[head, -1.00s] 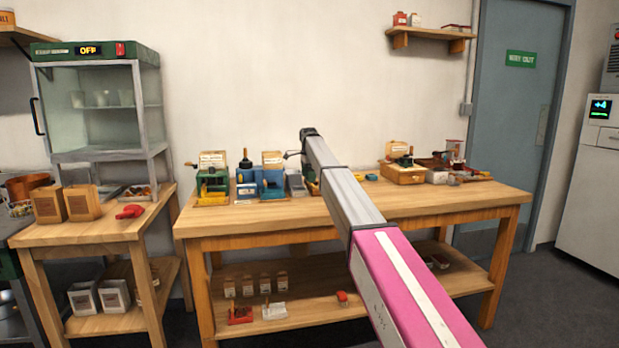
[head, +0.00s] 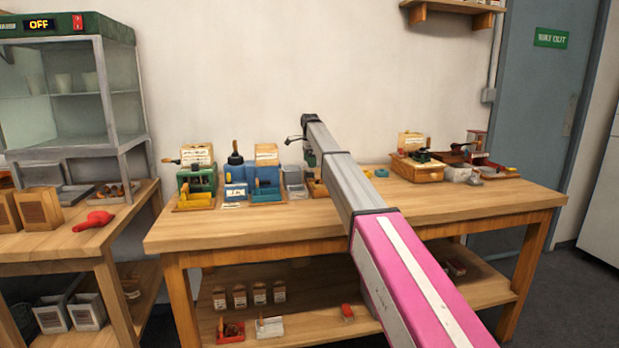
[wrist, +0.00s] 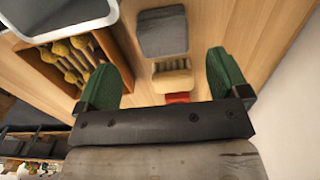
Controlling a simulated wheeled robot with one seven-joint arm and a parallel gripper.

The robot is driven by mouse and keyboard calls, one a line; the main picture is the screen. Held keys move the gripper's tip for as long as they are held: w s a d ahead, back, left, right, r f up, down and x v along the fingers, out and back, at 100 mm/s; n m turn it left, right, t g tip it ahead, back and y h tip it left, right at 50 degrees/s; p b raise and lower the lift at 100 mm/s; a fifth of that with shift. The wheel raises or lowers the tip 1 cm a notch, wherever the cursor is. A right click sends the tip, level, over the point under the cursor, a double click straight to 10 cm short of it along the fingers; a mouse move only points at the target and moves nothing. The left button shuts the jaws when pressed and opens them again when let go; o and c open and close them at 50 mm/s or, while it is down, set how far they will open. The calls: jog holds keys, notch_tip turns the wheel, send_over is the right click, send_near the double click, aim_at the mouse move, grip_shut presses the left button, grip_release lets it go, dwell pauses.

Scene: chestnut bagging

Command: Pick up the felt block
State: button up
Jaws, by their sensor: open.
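In the wrist view a plain grey block (wrist: 162,31) lies on the wooden bench top, and it looks like the felt block, though I cannot be sure. Just nearer to my gripper is a small beige block (wrist: 173,77) with grooves, with a red piece (wrist: 177,98) beside it. My gripper (wrist: 164,66) is open, its two green fingers apart, with nothing held between them. The grey block shows beyond the fingertips, between their lines.
A wooden rack (wrist: 72,62) with yellow-brown rods lies left of the fingers in the wrist view, with a grey tray (wrist: 55,15) beyond. The wall (wrist: 295,110) is close on the right. The bench (head: 240,224) has a clear front strip; small devices line its back.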

aim_at(309, 170)
jog(key=f, duration=0.7)
jog(key=shift+w+a+f, duration=0.15)
jog(key=shift+w+f, duration=0.05)
jog(key=shift+f, duration=0.1)
jog(key=c, duration=1.1)
jog(key=shift+r, duration=0.1)
notch_tip(309, 170, up, 10)
jog(key=shift+f, duration=0.1)
